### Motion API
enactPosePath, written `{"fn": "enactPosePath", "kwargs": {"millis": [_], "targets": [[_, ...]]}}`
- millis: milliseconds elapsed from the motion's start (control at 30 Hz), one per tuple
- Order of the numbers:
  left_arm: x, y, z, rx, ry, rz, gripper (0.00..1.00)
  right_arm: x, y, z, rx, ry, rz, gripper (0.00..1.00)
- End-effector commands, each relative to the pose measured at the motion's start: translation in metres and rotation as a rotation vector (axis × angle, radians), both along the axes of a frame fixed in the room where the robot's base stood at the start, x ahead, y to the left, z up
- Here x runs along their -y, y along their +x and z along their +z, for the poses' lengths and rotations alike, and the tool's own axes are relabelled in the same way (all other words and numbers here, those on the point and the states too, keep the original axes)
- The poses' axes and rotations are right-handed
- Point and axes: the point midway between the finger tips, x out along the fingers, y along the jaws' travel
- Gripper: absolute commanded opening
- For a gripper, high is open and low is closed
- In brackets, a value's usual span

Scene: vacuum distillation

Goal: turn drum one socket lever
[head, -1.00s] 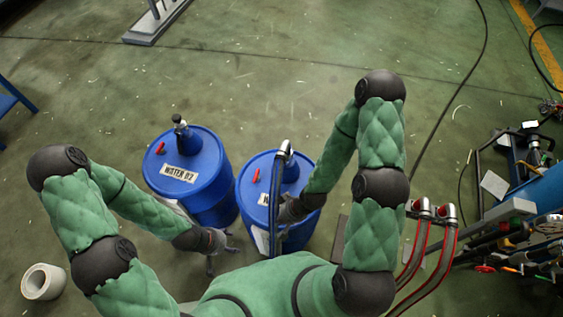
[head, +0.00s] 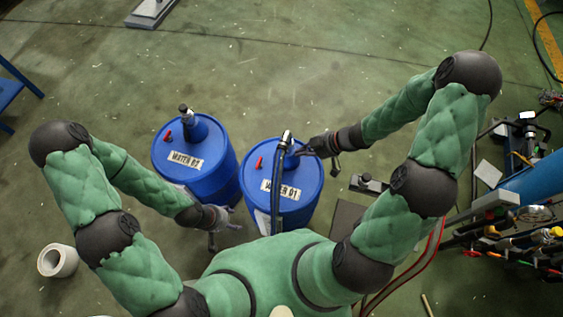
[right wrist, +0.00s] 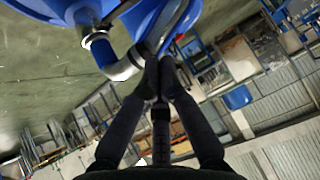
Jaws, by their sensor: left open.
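Drum one (head: 261,207) is the blue drum labelled WATER 01. On its top stands a socket with a silver elbow (head: 287,138) and a dark hose; the elbow also shows in the right wrist view (right wrist: 124,69). I cannot make out the lever clearly. My right gripper (head: 308,150) reaches in from the right beside the socket. In the right wrist view its fingertips (right wrist: 160,66) are close together by the elbow, and what lies between them is unclear. My left gripper (head: 226,220) is open and empty, in front of the drums.
A second blue drum (head: 207,172), labelled WATER 02, stands just left of drum one. Each drum top has a red plug. A white hollow cylinder (head: 57,261) is on the floor at left. A cluttered tool stand (head: 510,235) is at right.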

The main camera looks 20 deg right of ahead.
Motion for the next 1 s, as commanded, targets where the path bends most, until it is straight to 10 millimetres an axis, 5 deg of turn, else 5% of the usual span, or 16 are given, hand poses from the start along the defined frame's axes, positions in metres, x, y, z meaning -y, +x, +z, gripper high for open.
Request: {"fn": "enactPosePath", "kwargs": {"millis": [167,667,1000], "targets": [[0.000,0.000,-0.007,0.000,0.000,0.000,0.62,-0.005,0.003,-0.008,0.008,-0.005,0.016,0.00],[0.000,0.000,-0.054,0.000,0.000,0.000,0.62,-0.063,0.030,-0.073,0.005,-0.005,0.017,0.00],[0.000,0.000,-0.073,0.000,0.000,0.000,0.62,-0.065,0.027,-0.106,0.005,-0.005,0.012,0.00]]}}
